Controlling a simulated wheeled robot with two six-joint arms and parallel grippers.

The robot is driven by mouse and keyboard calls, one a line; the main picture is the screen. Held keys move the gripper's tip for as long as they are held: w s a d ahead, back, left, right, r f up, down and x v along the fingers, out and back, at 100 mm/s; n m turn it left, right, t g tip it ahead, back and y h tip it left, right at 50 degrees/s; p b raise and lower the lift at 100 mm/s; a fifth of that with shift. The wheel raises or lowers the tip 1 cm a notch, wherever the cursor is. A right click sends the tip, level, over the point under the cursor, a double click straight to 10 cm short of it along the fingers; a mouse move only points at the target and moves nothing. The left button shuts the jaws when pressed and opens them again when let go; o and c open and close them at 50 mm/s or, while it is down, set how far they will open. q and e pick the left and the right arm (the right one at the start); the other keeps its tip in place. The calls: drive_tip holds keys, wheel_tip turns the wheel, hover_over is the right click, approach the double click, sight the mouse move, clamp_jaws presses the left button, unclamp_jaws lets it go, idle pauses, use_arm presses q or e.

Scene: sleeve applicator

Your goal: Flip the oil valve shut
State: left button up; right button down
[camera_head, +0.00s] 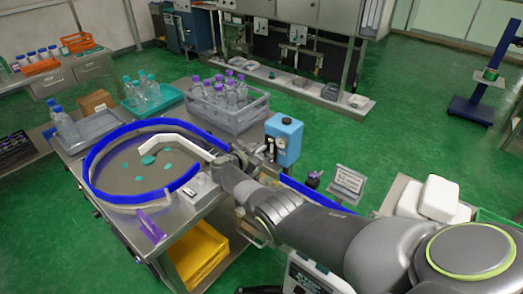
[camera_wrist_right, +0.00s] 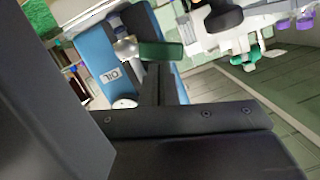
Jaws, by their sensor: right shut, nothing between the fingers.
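The blue oil unit (camera_head: 286,137) stands behind the machine table in the head view, with a dark cap on top and a gauge on its front. In the right wrist view the blue unit (camera_wrist_right: 141,22) has an OIL label. A green valve handle (camera_wrist_right: 160,51) sticks out sideways from its silver fitting. My right gripper (camera_head: 252,155) is close in front of the unit. Its shut, empty fingers (camera_wrist_right: 161,82) lie close to the green handle; I cannot tell if they touch it. My left gripper is not in view.
A round bowl with a blue rim (camera_head: 88,160) lies left of my right arm. A grey crate of bottles (camera_head: 231,119) stands behind it. A small sign (camera_head: 348,181) and white containers (camera_head: 440,197) are on the right. Green floor lies open beyond.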

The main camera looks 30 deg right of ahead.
drive_tip(key=shift+w+a+f+n+b, duration=0.25)
drive_tip(key=shift+w+f+n+b, duration=0.25)
drive_tip(key=shift+f, duration=0.1)
drive_tip(key=shift+w, duration=0.1)
idle(0.6)
wheel_tip(320, 180, up, 4)
drive_tip(key=p, duration=0.4)
drive_tip(key=shift+r+p, duration=0.15)
drive_tip(key=shift+p, duration=0.25)
drive_tip(key=p+v, duration=0.1)
drive_tip(key=v, duration=0.9)
drive_tip(key=shift+w, duration=0.25)
drive_tip(key=shift+a, duration=0.1)
